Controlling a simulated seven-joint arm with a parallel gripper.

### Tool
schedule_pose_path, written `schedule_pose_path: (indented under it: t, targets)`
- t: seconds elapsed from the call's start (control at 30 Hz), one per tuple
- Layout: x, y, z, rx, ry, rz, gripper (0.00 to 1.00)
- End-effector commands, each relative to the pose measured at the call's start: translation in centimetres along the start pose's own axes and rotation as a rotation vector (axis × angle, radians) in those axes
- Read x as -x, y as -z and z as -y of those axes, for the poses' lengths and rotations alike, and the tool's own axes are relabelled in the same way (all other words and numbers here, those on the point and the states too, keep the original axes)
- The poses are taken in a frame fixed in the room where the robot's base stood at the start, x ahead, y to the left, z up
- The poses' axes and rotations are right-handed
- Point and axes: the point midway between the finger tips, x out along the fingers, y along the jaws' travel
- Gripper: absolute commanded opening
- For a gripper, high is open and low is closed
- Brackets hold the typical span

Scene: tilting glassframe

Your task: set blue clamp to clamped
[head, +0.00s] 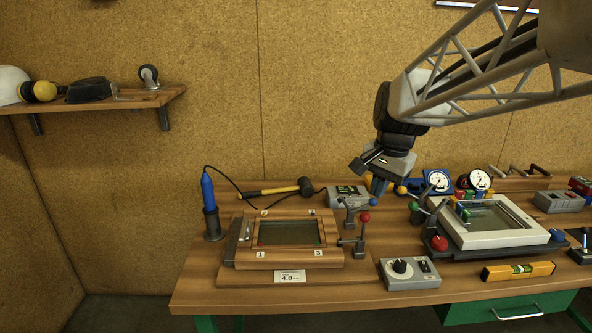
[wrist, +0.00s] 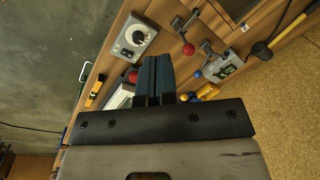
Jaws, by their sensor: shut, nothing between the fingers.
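The blue clamp, a small grey toggle clamp with a blue ball knob (head: 372,202), stands at the right rear of the wooden glass frame (head: 338,257). Its lever leans to the right in the head view. In the wrist view the blue knob (wrist: 197,74) is right of my fingers. My gripper (head: 378,190) is shut and empty, just above and beside the blue knob in the head view; I cannot tell whether they touch there. In the wrist view a gap shows between my gripper (wrist: 153,60) and the knob.
A red-knobbed clamp (head: 365,217) with an upright lever stands just in front. A grey dial box (head: 409,272) is near the table's front edge. A white frame (head: 487,238) with coloured knobs is to the right.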

Motion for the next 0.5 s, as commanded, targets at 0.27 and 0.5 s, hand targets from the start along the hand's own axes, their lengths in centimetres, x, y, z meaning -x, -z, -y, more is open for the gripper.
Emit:
schedule_pose_path:
  t: [0.27, 0.5]
  targets:
    - [-0.6, 4.5, 2.9, -0.140, 0.002, 0.033, 0.00]
    - [-1.3, 8.3, 5.1, -0.260, 0.002, 0.060, 0.00]
